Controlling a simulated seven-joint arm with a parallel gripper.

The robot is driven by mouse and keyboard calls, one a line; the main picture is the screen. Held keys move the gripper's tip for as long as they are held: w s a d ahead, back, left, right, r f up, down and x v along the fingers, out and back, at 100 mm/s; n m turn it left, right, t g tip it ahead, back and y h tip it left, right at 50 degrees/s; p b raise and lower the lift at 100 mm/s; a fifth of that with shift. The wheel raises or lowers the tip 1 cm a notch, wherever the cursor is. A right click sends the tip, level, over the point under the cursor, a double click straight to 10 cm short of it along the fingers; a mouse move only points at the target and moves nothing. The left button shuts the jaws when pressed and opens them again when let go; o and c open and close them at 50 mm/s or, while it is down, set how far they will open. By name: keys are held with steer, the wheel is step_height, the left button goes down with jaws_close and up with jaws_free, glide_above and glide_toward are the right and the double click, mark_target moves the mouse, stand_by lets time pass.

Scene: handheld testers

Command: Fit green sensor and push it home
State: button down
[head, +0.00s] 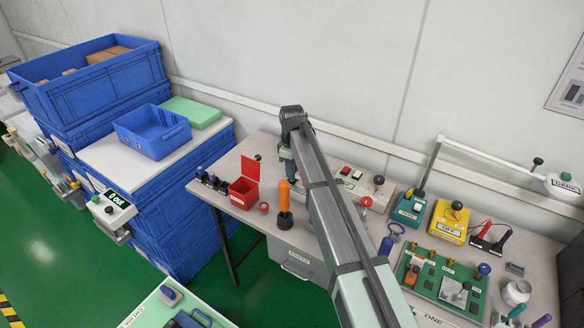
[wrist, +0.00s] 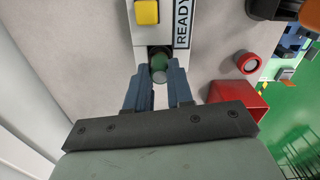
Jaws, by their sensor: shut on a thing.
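In the wrist view my gripper (wrist: 160,76) has its blue fingers closed around a small round part with a green body, the green sensor (wrist: 163,62), and a pale grey end. The sensor is at a dark opening in a pale tester (wrist: 182,50) marked READY, with a yellow button (wrist: 146,12) beyond it. I cannot tell how deep the sensor sits in the opening. In the head view my gripper (head: 288,156) is low at the back of the bench, and my arm hides most of the tester and the sensor.
A red open bin (head: 243,192), a red ring-shaped part (head: 264,208) and an orange-handled tool (head: 284,195) stand close by. A pale box with knobs (head: 352,185) is right of my arm.

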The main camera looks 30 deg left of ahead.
steer(key=shift+f, duration=1.05)
steer(key=c, duration=0.9)
jaws_free()
step_height(320, 180, up, 14)
steer(key=shift+f, duration=0.1)
